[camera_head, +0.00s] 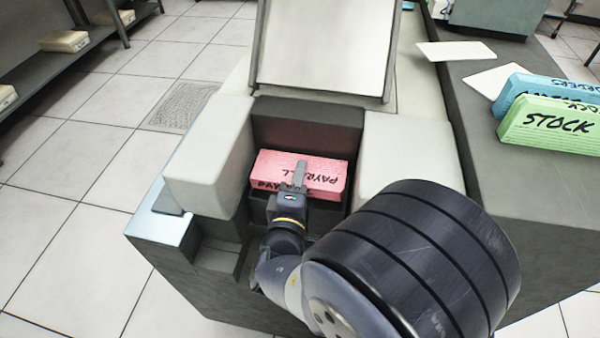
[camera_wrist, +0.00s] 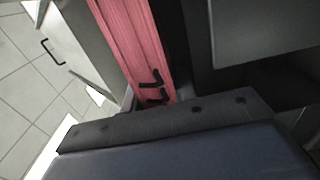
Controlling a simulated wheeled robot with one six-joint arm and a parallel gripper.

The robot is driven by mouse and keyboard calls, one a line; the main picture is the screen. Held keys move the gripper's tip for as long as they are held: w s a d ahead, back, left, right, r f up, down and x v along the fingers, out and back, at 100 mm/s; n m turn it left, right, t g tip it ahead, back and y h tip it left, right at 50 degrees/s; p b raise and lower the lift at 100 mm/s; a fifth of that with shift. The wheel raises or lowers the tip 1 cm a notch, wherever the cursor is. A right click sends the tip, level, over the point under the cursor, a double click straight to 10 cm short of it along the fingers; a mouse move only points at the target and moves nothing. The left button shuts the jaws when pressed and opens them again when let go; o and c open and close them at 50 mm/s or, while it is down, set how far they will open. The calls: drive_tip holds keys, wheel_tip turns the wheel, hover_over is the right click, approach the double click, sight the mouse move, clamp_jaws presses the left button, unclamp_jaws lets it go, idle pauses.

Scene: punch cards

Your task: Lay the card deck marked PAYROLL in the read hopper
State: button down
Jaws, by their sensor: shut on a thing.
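In the wrist view the pink deck (camera_wrist: 135,45) runs up from my gripper's dark body. Whether the deck touches the hopper floor is hidden.
Pale blocks flank the hopper on the left (camera_head: 210,155) and right (camera_head: 408,152). A raised pale panel (camera_head: 325,45) stands behind it. A green STOCK deck (camera_head: 550,125) and a blue deck (camera_head: 540,88) stand on the grey counter at right, near loose white cards (camera_head: 455,51).

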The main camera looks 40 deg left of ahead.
drive_tip(key=shift+f, duration=0.85)
drive_tip(key=shift+f+b, duration=2.85)
drive_tip(key=shift+b, duration=0.65)
drive_tip(key=c, duration=1)
unclamp_jaws()
drive_tip(key=shift+c, duration=0.2)
drive_tip(key=shift+s, duration=0.1)
drive_tip(key=v, duration=1)
drive_tip(key=shift+s+d, duration=0.25)
